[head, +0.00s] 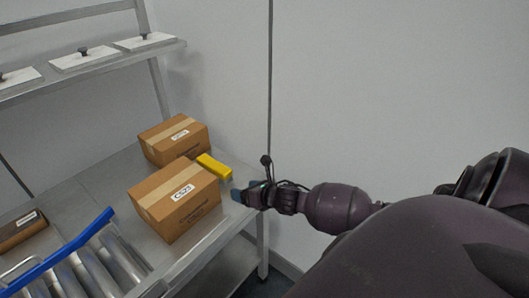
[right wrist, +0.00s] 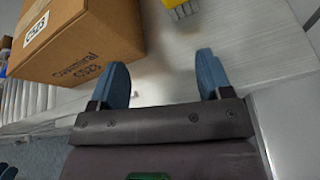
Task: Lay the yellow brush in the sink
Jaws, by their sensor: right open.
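The yellow brush (head: 214,166) lies on the grey metal table beside two cardboard boxes, close to the table's right edge. Its yellow body (right wrist: 174,3) and grey bristles show at the top edge of the right wrist view, cut off by the frame. My right gripper (head: 237,195) is at the table's right edge, just short of the brush. In the right wrist view its blue fingers (right wrist: 163,78) are apart with nothing between them, and the brush is ahead of them. I see no sink in these frames.
A near cardboard box (head: 172,215) and a far one (head: 165,145) stand left of the brush. The near box (right wrist: 75,40) is close to my left-hand finger in the wrist view. A roller conveyor with a blue rail (head: 65,250) is at lower left. A shelf (head: 100,68) hangs above.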

